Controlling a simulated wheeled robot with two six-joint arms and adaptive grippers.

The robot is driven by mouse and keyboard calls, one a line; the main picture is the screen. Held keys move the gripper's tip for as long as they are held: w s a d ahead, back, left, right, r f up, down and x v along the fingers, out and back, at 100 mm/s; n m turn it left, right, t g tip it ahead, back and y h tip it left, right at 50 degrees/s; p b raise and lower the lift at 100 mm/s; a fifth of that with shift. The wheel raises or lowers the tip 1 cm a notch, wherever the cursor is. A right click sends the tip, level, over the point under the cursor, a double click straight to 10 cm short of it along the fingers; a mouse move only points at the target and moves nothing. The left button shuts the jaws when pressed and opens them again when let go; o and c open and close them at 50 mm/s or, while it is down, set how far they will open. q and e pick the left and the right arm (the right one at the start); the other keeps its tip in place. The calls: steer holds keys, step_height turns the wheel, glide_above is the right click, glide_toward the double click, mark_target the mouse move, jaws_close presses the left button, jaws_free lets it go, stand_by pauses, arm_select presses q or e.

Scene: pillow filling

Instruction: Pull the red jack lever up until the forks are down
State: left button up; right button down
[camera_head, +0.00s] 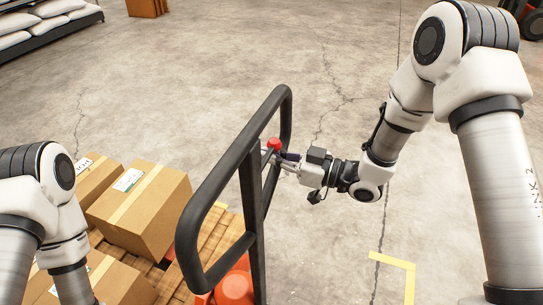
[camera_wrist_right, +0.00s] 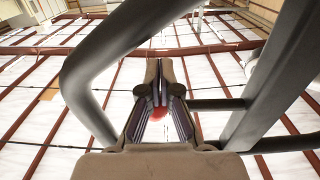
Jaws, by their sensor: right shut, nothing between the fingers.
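The red knob of the jack lever (camera_head: 273,143) shows inside the black handle loop (camera_head: 190,225), near its upper right side. My right gripper (camera_head: 277,158) reaches in from the right, with its fingers just below the knob. In the right wrist view the fingers of this gripper (camera_wrist_right: 160,75) are shut at the tips, and red of the lever (camera_wrist_right: 157,114) shows through the gap behind them. I cannot tell whether they touch the lever. My left arm comes in at the left edge; its gripper is out of view. The forks are hidden.
Cardboard boxes (camera_head: 140,211) sit on a wooden pallet (camera_head: 222,233) left of the handle. The red jack body (camera_head: 235,288) shows below the loop. In the right wrist view the handle's grey bars (camera_wrist_right: 88,75) surround my gripper closely. Open concrete floor lies beyond.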

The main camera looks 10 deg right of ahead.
mark_target(279, 148)
steer(key=shift+r+p, duration=1.05)
steer(key=shift+r, duration=0.55)
steer(key=shift+f, duration=0.1)
stand_by(0.5)
steer(key=shift+f+b, duration=1.55)
steer(key=shift+f, duration=0.2)
steer(key=p+v, duration=0.6)
steer(key=v, duration=0.7)
